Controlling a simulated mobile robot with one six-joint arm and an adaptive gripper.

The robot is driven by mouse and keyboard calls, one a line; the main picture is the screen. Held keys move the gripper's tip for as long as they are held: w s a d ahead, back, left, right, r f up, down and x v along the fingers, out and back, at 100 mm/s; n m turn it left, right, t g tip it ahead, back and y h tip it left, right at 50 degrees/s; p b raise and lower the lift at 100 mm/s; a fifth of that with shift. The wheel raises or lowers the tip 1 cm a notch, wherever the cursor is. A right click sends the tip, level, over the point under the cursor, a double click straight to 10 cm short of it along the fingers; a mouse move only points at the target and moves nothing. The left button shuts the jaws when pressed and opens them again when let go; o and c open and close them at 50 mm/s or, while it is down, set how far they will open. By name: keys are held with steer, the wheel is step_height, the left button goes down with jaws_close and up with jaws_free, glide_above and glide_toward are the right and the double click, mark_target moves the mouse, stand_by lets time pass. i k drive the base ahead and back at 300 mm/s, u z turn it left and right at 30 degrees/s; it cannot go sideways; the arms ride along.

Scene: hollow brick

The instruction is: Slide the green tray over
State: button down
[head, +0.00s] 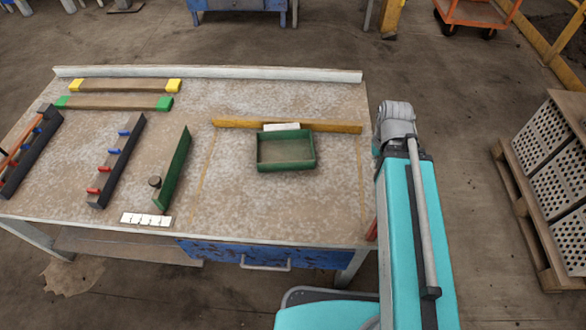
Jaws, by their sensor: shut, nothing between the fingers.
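The green tray (287,167) is a shallow, empty rectangular box on the worktable, right of the table's middle. Its back edge is close to a long yellow wooden strip (235,123); I cannot tell if they touch. A small white piece (281,127) shows at the tray's back edge, over the strip. My gripper is not visible; only my teal and grey body parts show, right of the tray and beyond the table's right edge.
Left of the tray stands a green upright plate (176,165) with a dark knob. Further left are a dark rack with blue and red pegs (118,162) and two bars with coloured ends (115,103). The surface around the tray's sides and front is clear.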

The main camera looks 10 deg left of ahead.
mark_target(291, 149)
steer(key=z, duration=0.1)
steer(key=k, duration=0.9)
steer(key=z, duration=0.3)
steer(key=i, duration=0.5)
steer(key=u, duration=0.05)
